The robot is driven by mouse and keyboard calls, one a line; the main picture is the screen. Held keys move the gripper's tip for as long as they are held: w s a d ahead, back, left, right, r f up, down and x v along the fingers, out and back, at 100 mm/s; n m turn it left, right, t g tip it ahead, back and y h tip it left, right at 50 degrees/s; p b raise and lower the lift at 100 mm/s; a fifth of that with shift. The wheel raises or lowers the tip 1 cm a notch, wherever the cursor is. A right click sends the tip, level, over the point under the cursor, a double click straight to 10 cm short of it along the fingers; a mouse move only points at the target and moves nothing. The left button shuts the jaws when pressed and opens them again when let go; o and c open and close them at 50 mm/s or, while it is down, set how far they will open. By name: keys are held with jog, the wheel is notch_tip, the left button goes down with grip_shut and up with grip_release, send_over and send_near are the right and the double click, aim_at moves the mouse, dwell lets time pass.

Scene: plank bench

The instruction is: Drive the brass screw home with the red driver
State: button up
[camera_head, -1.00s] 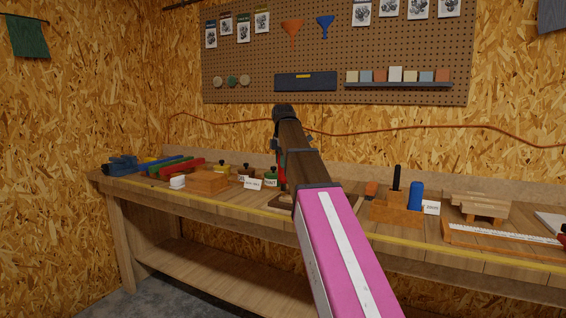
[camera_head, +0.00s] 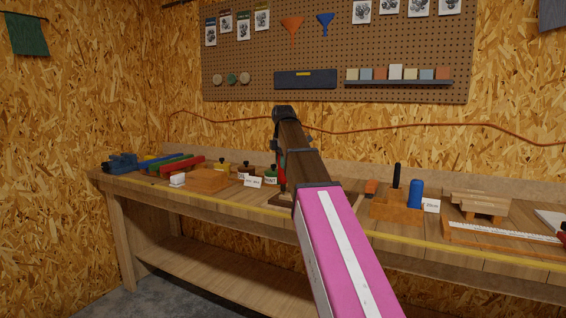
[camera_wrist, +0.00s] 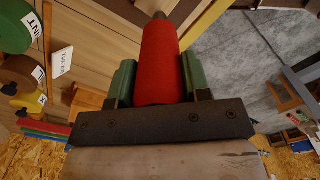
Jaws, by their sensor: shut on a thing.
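My gripper (camera_wrist: 158,68) is shut on the red driver (camera_wrist: 162,62), its green finger pads on either side of the thick red handle. The driver's dark end (camera_wrist: 160,15) points away from the wrist, towards a pale wooden piece (camera_wrist: 172,5) at the top edge. I cannot tell whether the driver touches anything. In the head view my arm's end hangs over the bench, and a little of the red driver (camera_head: 282,160) shows beside it. A brown wooden base (camera_head: 280,201) lies below, mostly behind my arm. The brass screw is not visible in either view.
An orange-brown holder (camera_head: 392,209) with a black and a blue upright piece stands right. A small stepped wooden stand (camera_head: 481,205) is farther right. The yellow-edged bench front is clear.

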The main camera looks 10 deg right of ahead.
jog(key=shift+f, duration=0.6)
dwell(3.1)
